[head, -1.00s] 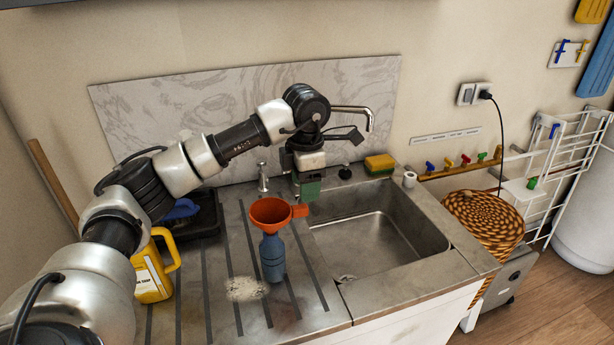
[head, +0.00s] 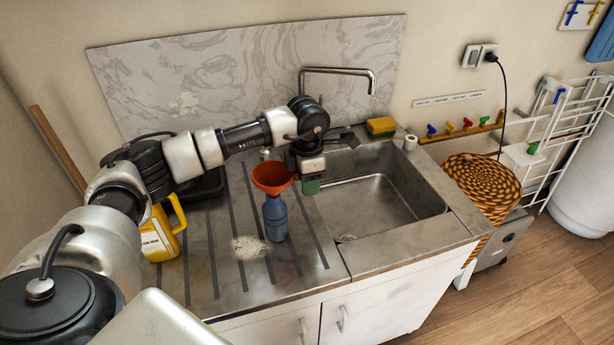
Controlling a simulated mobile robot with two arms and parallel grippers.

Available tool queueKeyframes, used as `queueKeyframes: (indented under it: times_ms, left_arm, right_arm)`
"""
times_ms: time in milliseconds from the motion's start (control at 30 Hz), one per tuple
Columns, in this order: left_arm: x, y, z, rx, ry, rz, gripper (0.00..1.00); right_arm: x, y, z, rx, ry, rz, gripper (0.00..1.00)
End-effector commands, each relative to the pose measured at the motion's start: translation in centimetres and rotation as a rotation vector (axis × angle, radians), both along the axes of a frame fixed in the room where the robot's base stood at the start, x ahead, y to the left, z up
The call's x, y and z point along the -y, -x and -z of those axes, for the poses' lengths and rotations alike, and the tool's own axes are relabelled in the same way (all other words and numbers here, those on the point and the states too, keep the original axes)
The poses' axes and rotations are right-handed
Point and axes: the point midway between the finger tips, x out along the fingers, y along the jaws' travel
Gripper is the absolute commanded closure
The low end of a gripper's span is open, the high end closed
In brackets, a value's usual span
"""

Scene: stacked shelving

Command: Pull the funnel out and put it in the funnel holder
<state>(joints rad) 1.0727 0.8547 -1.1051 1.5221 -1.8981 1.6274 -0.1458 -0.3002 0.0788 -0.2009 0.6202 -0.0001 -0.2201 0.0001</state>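The orange funnel (head: 272,176) sits upright in the neck of a blue bottle (head: 275,218) on the ribbed drainboard, left of the sink basin. My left gripper (head: 311,186) points down just right of the funnel, its green fingertip pad at about the rim's height in the picture. The funnel's side tab is hidden at the gripper, and I cannot tell whether the fingers are around it or touching it. The gap between the fingers does not show. I cannot make out which thing is the funnel holder. My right gripper is out of view.
The sink basin (head: 375,208) lies to the right, with a sponge (head: 380,126) behind it. A yellow jug (head: 161,234) and a dark tray (head: 205,184) stand left. A hook rail (head: 462,130), wicker basket (head: 480,185) and white rack (head: 565,125) are at right.

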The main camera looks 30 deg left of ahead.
Motion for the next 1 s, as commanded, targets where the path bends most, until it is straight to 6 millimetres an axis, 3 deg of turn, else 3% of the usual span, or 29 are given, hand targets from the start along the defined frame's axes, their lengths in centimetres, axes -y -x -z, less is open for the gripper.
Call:
queueKeyframes:
  times_ms: [33,300,1000]
  left_arm:
    - [0.02,-0.01,-0.02,0.000,0.000,0.000,0.62]
    - [0.03,0.00,-0.05,0.000,0.000,0.001,1.00]
    - [0.02,-0.01,-0.94,0.001,0.001,0.000,1.00]
  right_arm:
    - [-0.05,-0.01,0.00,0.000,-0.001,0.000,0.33]
    - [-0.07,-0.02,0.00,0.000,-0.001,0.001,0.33]
    - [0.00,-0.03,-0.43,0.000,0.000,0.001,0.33]
